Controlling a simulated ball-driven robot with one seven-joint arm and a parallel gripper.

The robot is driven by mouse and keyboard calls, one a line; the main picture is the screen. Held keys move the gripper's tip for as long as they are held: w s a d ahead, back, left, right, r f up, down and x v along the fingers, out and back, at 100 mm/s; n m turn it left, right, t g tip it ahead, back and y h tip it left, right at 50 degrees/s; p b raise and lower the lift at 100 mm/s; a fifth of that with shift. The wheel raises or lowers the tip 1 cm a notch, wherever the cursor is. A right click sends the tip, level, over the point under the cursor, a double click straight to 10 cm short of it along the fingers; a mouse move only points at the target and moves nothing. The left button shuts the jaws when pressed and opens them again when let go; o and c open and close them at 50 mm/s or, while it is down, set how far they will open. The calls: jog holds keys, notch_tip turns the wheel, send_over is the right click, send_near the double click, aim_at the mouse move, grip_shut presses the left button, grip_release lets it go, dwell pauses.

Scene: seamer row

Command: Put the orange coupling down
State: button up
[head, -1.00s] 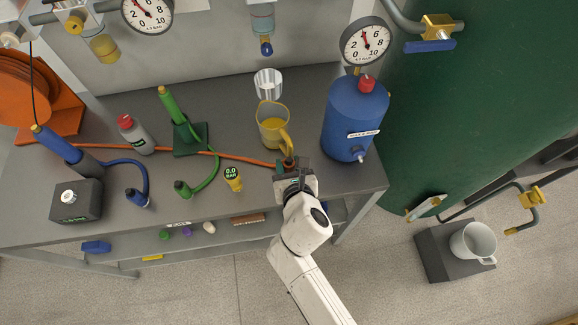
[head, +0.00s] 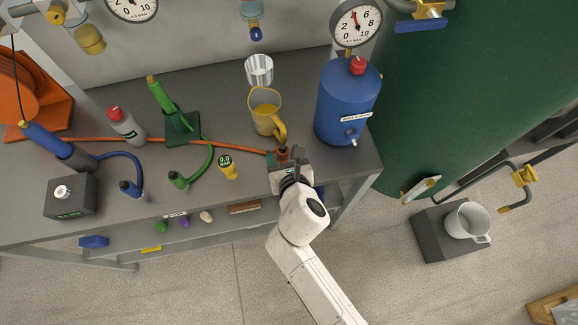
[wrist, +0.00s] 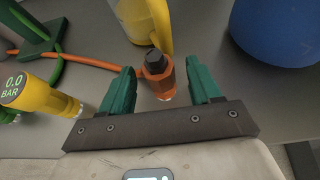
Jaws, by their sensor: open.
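The orange coupling (wrist: 157,76) stands on the grey bench top at the end of an orange hose, with a dark fitting on its top. In the head view the coupling (head: 283,153) shows just beyond my gripper, partly hidden by it. My gripper (wrist: 160,88) is open, with its green fingers on either side of the coupling and a gap at each side. The coupling's far end is close to the yellow jug (wrist: 140,20).
The yellow jug (head: 266,110) and the blue tank (head: 347,100) stand close behind. A yellow gauge (head: 228,167) and a green coupling (head: 178,180) lie to the left. The orange hose (head: 235,147) crosses the bench. The bench's front edge is near my gripper.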

jog(key=v, duration=1.1)
jog(key=shift+p, duration=0.3)
jog(key=shift+w+f, duration=0.1)
jog(key=s+d+f+m+g+h, duration=0.2)
jog(key=d+m+h, duration=0.1)
jog(key=d+m, duration=0.7)
jog(key=s+d+f+m+g+h, duration=0.1)
jog(key=d+f+m+g+h, duration=0.15)
jog(key=d+m, duration=0.7)
jog(key=s+d+m+g+y, duration=0.1)
jog(key=s+d+m+g, duration=0.2)
jog(key=s+m, duration=0.4)
jog(key=s+d+m+g, duration=0.3)
jog(key=s+d+m, duration=0.2)
jog(key=m, duration=0.8)
jog(key=shift+s+d+r+m+y, duration=0.25)
jog(key=shift+s+r+m+y, duration=0.1)
jog(key=shift+s, duration=0.8)
jog(key=shift+g, duration=0.25)
